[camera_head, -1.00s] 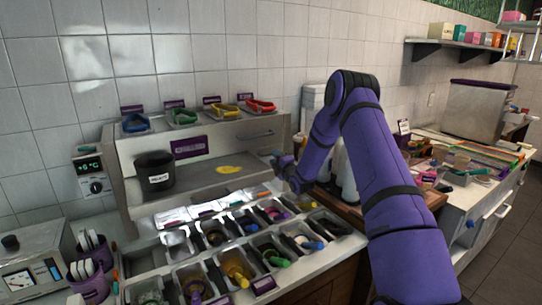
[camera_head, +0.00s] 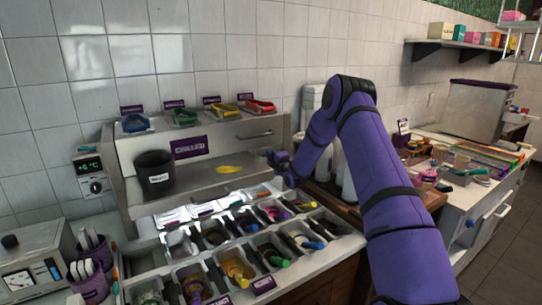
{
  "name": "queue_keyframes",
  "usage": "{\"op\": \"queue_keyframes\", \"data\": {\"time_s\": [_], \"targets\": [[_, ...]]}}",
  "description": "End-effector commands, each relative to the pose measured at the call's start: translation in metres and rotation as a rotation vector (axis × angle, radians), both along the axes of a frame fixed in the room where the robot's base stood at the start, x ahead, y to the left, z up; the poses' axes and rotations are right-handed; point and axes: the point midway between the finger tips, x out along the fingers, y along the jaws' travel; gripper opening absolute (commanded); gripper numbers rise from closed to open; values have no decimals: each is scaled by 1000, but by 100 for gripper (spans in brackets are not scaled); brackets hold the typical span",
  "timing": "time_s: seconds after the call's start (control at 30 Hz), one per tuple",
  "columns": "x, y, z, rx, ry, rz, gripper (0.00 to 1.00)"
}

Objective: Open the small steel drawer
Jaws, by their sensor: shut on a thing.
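A pale steel drawer front (camera_head: 228,138) with a thin bar handle (camera_head: 256,134) is set in the right part of the steel counter unit, beside a purple label. I see no clear gap around the front, so it looks closed. My gripper (camera_head: 271,157) is small in view, just below and right of the handle, at the unit's right end. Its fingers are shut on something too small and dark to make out. I cannot tell whether they touch the drawer. My purple arm hides what stands behind it.
A black tub (camera_head: 155,174) and a yellow patch (camera_head: 229,169) are on the unit's shelf. Several topping pans with utensils (camera_head: 236,266) fill the counter in front. White bottles (camera_head: 347,175) stand close right of my gripper.

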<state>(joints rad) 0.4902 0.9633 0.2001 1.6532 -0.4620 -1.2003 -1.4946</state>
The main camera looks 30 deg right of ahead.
Motion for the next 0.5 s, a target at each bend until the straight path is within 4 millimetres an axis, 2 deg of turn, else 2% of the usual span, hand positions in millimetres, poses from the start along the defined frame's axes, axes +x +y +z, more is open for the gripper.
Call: {"op": "queue_keyframes", "data": {"time_s": [0.17, 0.27, 0.5], "targets": [[-8, 0, 0, -1, 1, 0, 0], [-21, -1, 0, -1, 2, 0, 0], [-72, -2, 0, 0, 4, -1, 0]]}}
